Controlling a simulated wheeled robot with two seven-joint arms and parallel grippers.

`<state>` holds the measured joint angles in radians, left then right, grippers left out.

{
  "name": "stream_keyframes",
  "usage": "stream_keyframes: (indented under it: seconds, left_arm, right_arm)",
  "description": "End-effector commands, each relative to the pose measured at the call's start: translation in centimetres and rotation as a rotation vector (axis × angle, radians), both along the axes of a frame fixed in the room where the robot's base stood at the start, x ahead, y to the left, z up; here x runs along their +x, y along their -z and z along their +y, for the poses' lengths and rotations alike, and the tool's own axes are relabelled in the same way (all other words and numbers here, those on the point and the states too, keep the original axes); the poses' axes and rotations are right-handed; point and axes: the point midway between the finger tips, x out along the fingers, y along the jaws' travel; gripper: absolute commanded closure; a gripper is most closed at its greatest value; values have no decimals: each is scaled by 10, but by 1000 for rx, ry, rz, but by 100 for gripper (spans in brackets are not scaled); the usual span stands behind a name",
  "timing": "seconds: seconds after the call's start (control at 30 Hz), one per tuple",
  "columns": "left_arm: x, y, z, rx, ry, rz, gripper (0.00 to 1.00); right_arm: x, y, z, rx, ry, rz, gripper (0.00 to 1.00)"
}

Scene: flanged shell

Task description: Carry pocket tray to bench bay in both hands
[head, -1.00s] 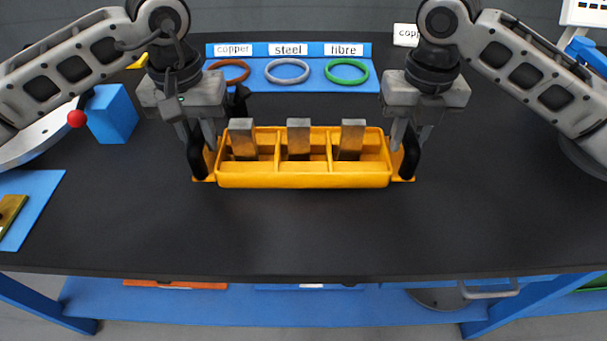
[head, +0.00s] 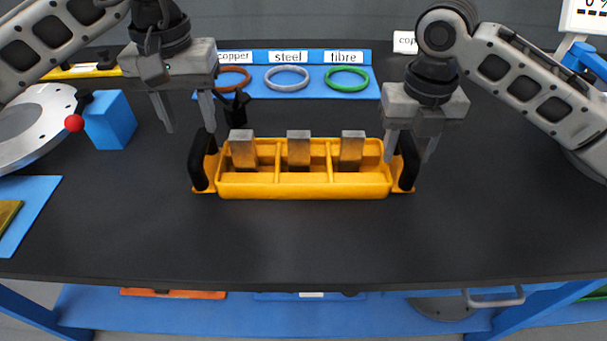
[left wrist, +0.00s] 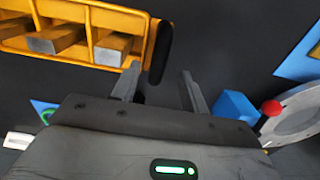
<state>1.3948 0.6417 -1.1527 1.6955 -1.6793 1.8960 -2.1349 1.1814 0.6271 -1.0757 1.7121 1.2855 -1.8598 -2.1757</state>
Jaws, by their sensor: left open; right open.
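The yellow pocket tray (head: 303,190) stands on the dark bench top with a grey metal block in each of its three pockets. It has a black handle at each end, the left handle (head: 203,160) and the right handle (head: 409,160). My left gripper (head: 189,128) is open and empty, above and left of the left handle. In the left wrist view the tray (left wrist: 75,57) and its black handle (left wrist: 160,52) lie beyond the open fingers (left wrist: 158,85). My right gripper (head: 408,155) is open around or right beside the right handle; the overlap hides which.
Behind the tray is a blue board (head: 310,83) with brown, grey and green rings, labelled copper, steel and fibre. A blue block (head: 109,120) and a round grey dish with a red ball (head: 74,123) stand left.

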Motion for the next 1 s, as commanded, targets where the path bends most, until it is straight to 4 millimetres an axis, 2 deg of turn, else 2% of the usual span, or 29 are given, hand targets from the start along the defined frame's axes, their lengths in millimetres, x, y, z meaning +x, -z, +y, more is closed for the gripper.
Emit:
stream_keyframes:
  seconds: [0.1, 0.2, 0.47, 0.57, 0.9, 1.0]
  left_arm:
    - [1, -25, 0, 0, -2, -2, 56]
    - [1, -40, 0, 1, -2, -1, 56]
    - [0, -56, 1, 1, -2, 1, 56]
    - [0, -56, 0, 1, -2, 2, 56]
    - [0, -56, 0, 1, -2, 1, 56]
    - [0, -56, 0, 1, -2, 1, 56]
  right_arm:
    - [0, 0, 0, 0, 0, 0, 56]
    - [0, 0, 0, 0, 0, 0, 56]
    - [1, -7, 1, 2, 0, -3, 56]
    - [1, -22, 1, 2, -1, -4, 56]
    - [1, -93, 0, -1, 1, -6, 56]
    - [1, -107, 0, -1, 1, -5, 56]
